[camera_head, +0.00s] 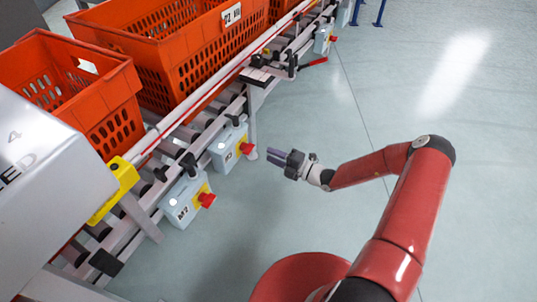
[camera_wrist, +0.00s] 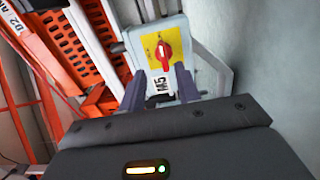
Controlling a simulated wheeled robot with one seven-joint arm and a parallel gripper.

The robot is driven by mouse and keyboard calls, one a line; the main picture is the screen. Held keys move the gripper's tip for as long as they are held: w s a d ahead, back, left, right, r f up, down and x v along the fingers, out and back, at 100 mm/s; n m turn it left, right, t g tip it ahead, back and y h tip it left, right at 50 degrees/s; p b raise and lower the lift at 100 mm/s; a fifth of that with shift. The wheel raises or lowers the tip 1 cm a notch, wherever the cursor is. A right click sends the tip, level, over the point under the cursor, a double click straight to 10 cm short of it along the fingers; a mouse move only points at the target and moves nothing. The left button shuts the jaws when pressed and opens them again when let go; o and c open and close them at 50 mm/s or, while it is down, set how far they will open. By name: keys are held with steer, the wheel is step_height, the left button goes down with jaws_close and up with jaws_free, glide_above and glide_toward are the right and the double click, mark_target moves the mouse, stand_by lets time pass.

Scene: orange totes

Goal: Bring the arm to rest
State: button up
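My red arm reaches from the bottom right of the head view. My gripper (camera_head: 276,156) is held in the air beside the conveyor, above the floor. In the wrist view its two dark fingers (camera_wrist: 162,82) stand apart with a gap between them, and I see nothing held there. A grey control box with a yellow plate and red knob (camera_wrist: 163,50) shows beyond the fingertips. In the head view this seems to be the nearer-right box (camera_head: 226,147), to the left of my gripper and apart from it.
Orange totes (camera_head: 105,98) stand on the roller conveyor (camera_head: 205,103) along the left. Another control box (camera_head: 182,203) hangs at its side, lower left. A grey machine housing (camera_head: 50,165) fills the left edge. The floor (camera_head: 440,85) to the right is clear.

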stand_by(0.4)
steer(key=s+r+n+g+h, duration=0.3)
steer(key=s+r+n+g, duration=0.35)
steer(key=n, duration=0.65)
steer(key=s+r+n+g+h, duration=0.4)
steer(key=s+r+n, duration=0.3)
steer(key=r+n, duration=0.5)
steer(key=s+d+r+n+t+h, duration=0.3)
steer(key=s+d+r+n+h, duration=0.1)
steer(key=s+r+n, duration=0.4)
steer(key=s+d+r+n+t+h, duration=0.3)
steer(key=s+d+r+n+h, duration=0.1)
steer(key=s+r+n, duration=0.4)
steer(key=shift+s+d+r+n, duration=0.4)
steer(key=shift+s+d+n, duration=0.45)
steer(key=shift+s, duration=0.1)
steer(key=shift+t, duration=0.25)
